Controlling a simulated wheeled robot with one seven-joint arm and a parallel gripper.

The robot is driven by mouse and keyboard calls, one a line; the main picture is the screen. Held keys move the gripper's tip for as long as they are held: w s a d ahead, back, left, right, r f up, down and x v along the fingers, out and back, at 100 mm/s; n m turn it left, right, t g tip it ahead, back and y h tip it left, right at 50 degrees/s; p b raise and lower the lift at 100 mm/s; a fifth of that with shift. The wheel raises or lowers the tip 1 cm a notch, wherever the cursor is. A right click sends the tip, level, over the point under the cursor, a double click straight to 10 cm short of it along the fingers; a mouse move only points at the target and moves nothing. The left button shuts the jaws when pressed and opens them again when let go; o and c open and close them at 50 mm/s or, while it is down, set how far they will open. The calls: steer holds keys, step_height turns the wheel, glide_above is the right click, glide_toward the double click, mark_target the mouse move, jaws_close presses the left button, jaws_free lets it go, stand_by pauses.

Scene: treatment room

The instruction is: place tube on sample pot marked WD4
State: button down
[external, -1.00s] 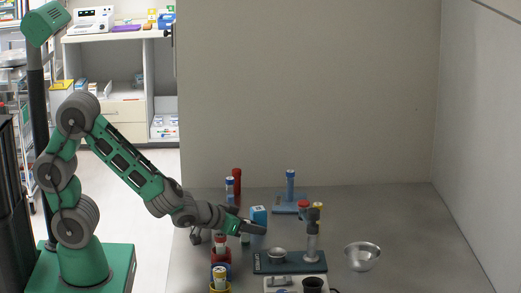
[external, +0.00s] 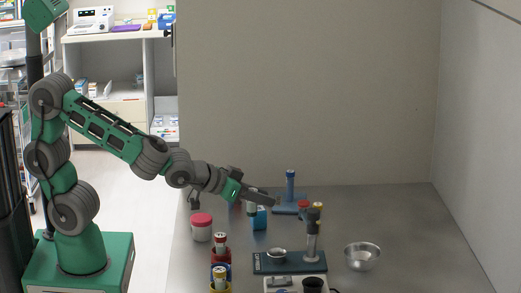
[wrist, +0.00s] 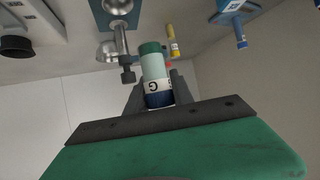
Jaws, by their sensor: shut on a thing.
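My gripper (external: 256,198) is shut on a tube (wrist: 154,75) and holds it above the table. In the wrist view the tube has a green cap, a pale body, a white label with a letter like G and a dark blue end between the fingers. In the external view it shows small under the fingers (external: 251,209), in front of a blue block-like thing (external: 259,220). I cannot read WD4 anywhere.
A dark stand with an upright post (external: 290,265) and a steel bowl (external: 362,257) are at front right. A blue stand with a blue tube (external: 290,190) is at the back. Red-capped and yellow-capped things (external: 311,207) stand near the post. The table's right side is clear.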

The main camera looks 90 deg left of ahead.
steer(key=s+d+r+m+t+h+p, duration=0.1)
steer(key=s+d+r+m+h+p, duration=0.2)
steer(key=d, duration=0.5)
steer(key=s+d+r+m+h+p, duration=0.1)
steer(key=s+d+r+p, duration=0.2)
steer(key=d+p, duration=0.35)
steer(key=s+a+n+g+y, duration=1.05)
steer(key=s+a+n, duration=0.45)
steer(key=s+a, duration=0.7)
steer(key=shift+t+y, duration=0.35)
steer(key=w+a+f+b, duration=0.2)
steer(key=w+f, duration=0.1)
steer(key=w, duration=0.1)
steer(key=w+a+f+b, duration=0.2)
steer(key=w+f+b, duration=0.1)
steer(key=w, duration=0.1)
steer(key=w+a+f+b, duration=0.2)
steer(key=w+f+b, duration=0.1)
steer(key=w+f, duration=0.1)
steer(key=shift+w+a, duration=0.25)
steer(key=shift+a, duration=0.05)
step_height(320, 180, down, 3)
steer(key=shift+r, duration=0.15)
steer(key=shift+f, duration=0.3)
steer(key=c, duration=1.1)
jaws_free()
